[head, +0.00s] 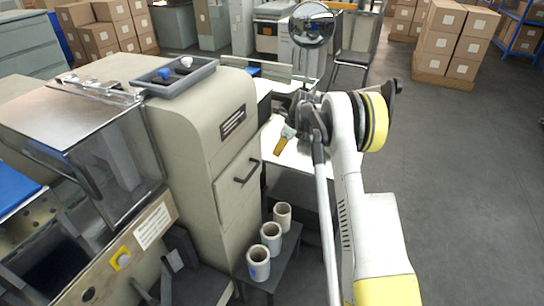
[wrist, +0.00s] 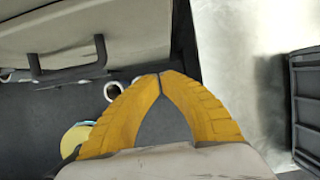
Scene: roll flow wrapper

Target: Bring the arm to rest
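My gripper (head: 281,146) is up in the air to the right of the beige wrapper cabinet (head: 222,140), in front of a white table. Its yellow fingers point down and a little left. In the wrist view the two fingertips (wrist: 160,76) meet with nothing between them. My white and yellow arm is raised and bent on the right side of the head view, clear of the cabinet.
Three pale rolls (head: 271,238) stand upright on a low dark stand (head: 287,262) beside the cabinet. The cabinet door has a dark handle (head: 246,172). A grey tray (head: 176,76) with small parts sits on top. A dark crate (wrist: 308,105) is at right. Floor (head: 455,180) right is clear.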

